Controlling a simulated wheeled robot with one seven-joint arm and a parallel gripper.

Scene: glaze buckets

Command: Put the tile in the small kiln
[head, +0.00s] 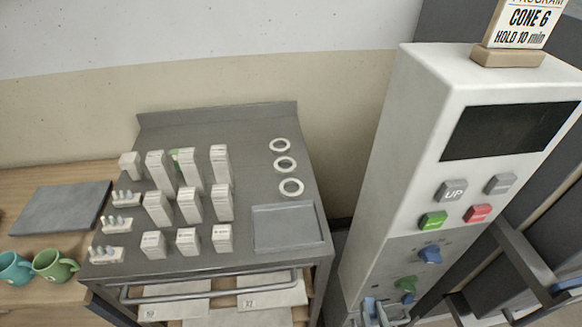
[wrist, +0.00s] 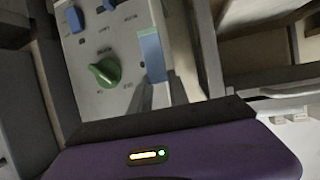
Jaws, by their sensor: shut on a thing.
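My gripper (wrist: 158,88) is in front of the kiln's control panel in the wrist view, shut on a small flat blue piece. This piece looks like the tile (wrist: 151,52), held upright; its lower end is hidden at the fingers. In the head view, blue and grey parts of the gripper (head: 385,312) show at the bottom edge, below the green knob. The tall pale control column (head: 385,180) of a kiln stands at the right. The dark kiln body (head: 560,225) beside it is partly cut off, and its chamber cannot be made out.
The column has a dark screen (head: 510,130), buttons, a blue knob (head: 430,255) and a green knob (wrist: 105,70). A grey bar (head: 520,258) juts out at the right. A grey cart (head: 210,125) holds white blocks, small racks, rings and a tray (head: 287,228). Mugs (head: 55,265) stand left.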

